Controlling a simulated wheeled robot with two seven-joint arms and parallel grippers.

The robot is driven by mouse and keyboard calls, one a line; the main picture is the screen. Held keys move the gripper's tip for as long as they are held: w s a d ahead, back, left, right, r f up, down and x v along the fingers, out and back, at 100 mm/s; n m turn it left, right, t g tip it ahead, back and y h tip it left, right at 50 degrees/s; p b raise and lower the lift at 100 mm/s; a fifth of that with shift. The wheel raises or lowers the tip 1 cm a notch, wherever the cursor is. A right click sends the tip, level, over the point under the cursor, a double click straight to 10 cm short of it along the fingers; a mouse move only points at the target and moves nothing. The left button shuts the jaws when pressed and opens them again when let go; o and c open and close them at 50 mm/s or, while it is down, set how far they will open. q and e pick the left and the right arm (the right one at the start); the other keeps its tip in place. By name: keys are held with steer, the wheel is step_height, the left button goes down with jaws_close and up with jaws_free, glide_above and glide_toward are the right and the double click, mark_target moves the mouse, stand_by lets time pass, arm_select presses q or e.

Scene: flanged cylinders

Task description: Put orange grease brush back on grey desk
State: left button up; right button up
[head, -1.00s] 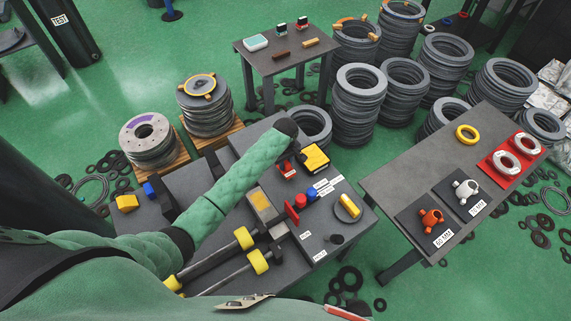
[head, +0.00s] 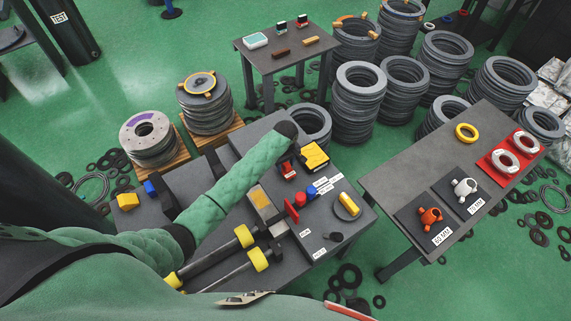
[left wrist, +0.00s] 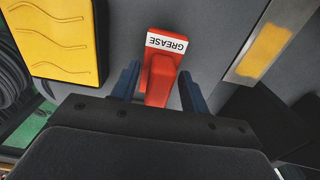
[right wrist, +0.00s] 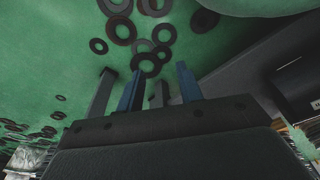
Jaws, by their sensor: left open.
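An orange-red piece with a white GREASE label (left wrist: 160,70) sits on a grey surface in the left wrist view. It also shows in the head view (head: 287,169), on the dark grey workbench (head: 325,258). My left gripper (left wrist: 158,86) is open, with one blue finger on each side of the piece's narrow end. I cannot tell whether the fingers touch it. In the head view my left forearm hides part of that area. My right gripper (right wrist: 159,88) shows only in the right wrist view, open and empty, with floor and rings beyond it.
A yellow box (head: 315,156) stands close beside the labelled piece. A small grey table (head: 262,75) at the back holds several small items, including a brown bar and a yellow-orange bar. Ring stacks (head: 358,100) stand behind the bench. A right-hand table (head: 400,185) holds flanged parts.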

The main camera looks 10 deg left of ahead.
arm_select(q)
steer(key=shift+r, duration=0.2)
step_height(320, 180, up, 12)
steer(key=b, duration=0.2)
arm_select(e)
step_height(320, 180, up, 6)
steer(key=w+a, duration=0.1)
steer(key=a, duration=0.1)
steer(key=shift+w+f+g, duration=0.15)
steer(key=shift+f+g, duration=0.05)
steer(key=shift+g, duration=0.1)
arm_select(q)
steer(key=shift+f, duration=0.15)
arm_select(e)
steer(key=shift+d, duration=0.1)
